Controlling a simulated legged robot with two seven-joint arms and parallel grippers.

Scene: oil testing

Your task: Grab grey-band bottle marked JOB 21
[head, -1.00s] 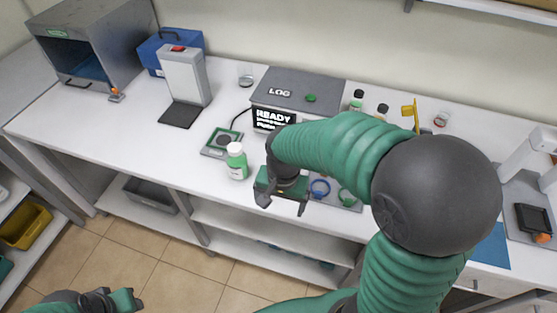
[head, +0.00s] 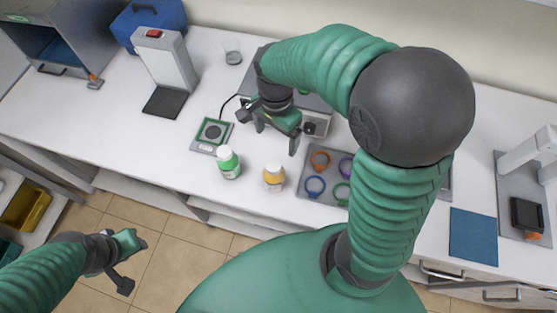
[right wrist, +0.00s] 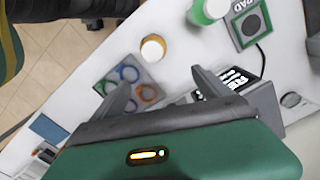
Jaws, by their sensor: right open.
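I cannot make out a grey-band bottle or a JOB 21 mark in the current views. A white-capped bottle with a green band (head: 228,163) stands near the bench's front edge. A bottle with an orange band (head: 274,177) stands to its right; in the right wrist view an orange-and-white round top (right wrist: 153,47) shows. My right gripper (head: 270,133) is open and empty, in front of the grey LOG box and behind these bottles. It also shows in the right wrist view (right wrist: 160,84). My left gripper (head: 136,264) is open and empty, low left, off the bench.
A tray with coloured rings (head: 312,170) lies right of the bottles. A small pad (head: 212,133), a glass beaker (head: 232,52) and an upright grey device (head: 163,58) stand left. My right arm hides the back right bench. A blue mat (head: 474,236) lies right.

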